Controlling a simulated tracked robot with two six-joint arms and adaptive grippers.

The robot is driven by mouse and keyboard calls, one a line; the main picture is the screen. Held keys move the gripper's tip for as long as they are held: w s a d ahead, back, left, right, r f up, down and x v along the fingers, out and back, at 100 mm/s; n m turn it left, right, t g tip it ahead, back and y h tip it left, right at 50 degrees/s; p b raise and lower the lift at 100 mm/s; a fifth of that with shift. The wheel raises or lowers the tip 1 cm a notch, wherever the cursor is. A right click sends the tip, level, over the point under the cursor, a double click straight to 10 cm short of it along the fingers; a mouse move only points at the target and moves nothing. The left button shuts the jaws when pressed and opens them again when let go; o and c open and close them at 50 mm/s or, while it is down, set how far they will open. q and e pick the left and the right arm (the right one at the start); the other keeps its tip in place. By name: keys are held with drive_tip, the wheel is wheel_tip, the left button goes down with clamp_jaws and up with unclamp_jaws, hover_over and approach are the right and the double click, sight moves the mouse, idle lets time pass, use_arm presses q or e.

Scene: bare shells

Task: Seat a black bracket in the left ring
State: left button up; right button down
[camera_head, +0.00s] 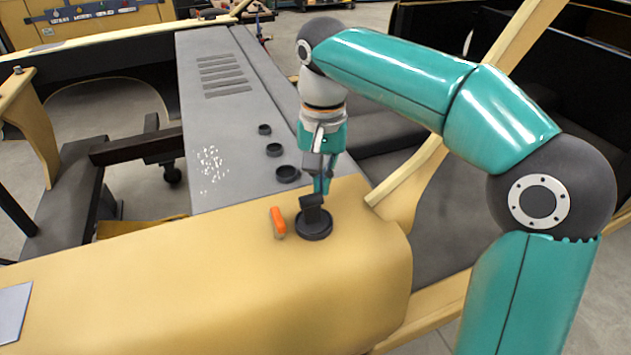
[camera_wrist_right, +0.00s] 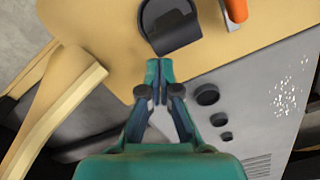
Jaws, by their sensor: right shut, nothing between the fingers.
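A black bracket (camera_head: 311,203) stands upright on a round black ring (camera_head: 316,234) on the yellow shell. In the right wrist view the bracket (camera_wrist_right: 177,30) lies across the ring (camera_wrist_right: 146,15); I cannot tell whether it is fully seated. My right gripper (camera_head: 321,188) points down just behind and above the bracket. In the right wrist view the gripper (camera_wrist_right: 160,70) is shut and empty, its tips close to the bracket's edge; contact is unclear. My left gripper is not in view.
An orange piece (camera_head: 278,222) lies just left of the ring. Black round parts (camera_head: 274,149) stand in a row on the grey panel (camera_head: 225,140). A pale wooden bar (camera_head: 408,172) rises on the right.

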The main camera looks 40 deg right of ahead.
drive_tip(key=shift+s+a, duration=0.15)
drive_tip(key=shift+s+a, duration=0.65)
drive_tip(key=shift+s, duration=0.05)
drive_tip(key=shift+w+d, duration=0.15)
